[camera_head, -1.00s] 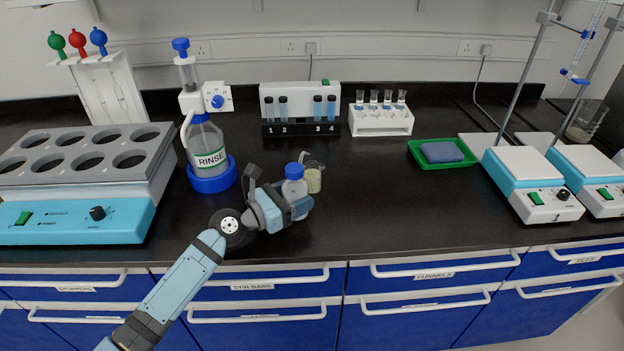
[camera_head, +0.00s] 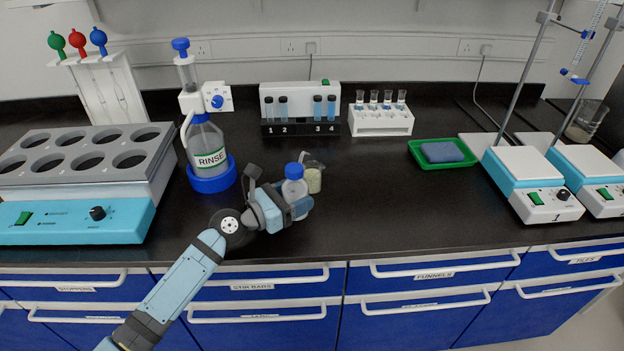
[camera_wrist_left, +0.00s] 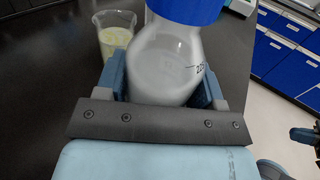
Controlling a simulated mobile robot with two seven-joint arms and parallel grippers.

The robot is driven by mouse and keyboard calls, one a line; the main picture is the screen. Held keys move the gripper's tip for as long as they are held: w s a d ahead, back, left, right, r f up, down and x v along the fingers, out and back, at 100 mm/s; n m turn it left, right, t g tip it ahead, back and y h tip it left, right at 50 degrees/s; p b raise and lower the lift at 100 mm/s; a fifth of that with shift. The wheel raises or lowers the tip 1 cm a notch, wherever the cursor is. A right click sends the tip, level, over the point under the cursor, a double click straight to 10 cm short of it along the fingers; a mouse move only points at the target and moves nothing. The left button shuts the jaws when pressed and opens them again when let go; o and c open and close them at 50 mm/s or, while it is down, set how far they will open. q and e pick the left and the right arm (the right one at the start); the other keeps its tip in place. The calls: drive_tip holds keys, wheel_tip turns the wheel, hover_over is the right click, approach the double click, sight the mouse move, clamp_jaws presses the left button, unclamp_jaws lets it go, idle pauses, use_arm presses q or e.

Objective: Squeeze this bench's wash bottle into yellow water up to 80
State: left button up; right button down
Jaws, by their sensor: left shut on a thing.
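The wash bottle (camera_head: 294,187) is a translucent bottle with a blue cap, upright over the counter. My left gripper (camera_head: 290,204) is shut around its body. In the left wrist view the bottle (camera_wrist_left: 165,65) stands between the fingers, with part of a printed mark showing near its right edge. A small beaker (camera_head: 314,179) with pale yellow liquid stands just behind and to the right of the bottle. It also shows in the left wrist view (camera_wrist_left: 115,36) at upper left. Its scale and exact level are too small to read.
A RINSE dispenser bottle (camera_head: 208,150) in a blue base stands left of the gripper, near a grey block with round wells (camera_head: 88,150). A test-tube rack (camera_head: 300,108), a white vial rack (camera_head: 381,121), and a green tray (camera_head: 441,164) stand behind.

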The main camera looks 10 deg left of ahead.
sight(294, 174)
use_arm(q)
wheel_tip(294, 174, up, 2)
drive_tip(key=shift+r+p, duration=0.1)
drive_tip(key=shift+p, duration=1)
wheel_tip(294, 174, up, 2)
drive_tip(key=shift+p, duration=1.1)
wheel_tip(294, 174, up, 2)
drive_tip(key=shift+p, duration=1.15)
use_arm(e)
drive_tip(key=r, duration=0.3)
drive_tip(key=shift+s+d, duration=0.2)
drive_tip(key=shift+d, duration=0.2)
drive_tip(key=shift+s+f, duration=0.1)
drive_tip(key=shift+a, duration=0.1)
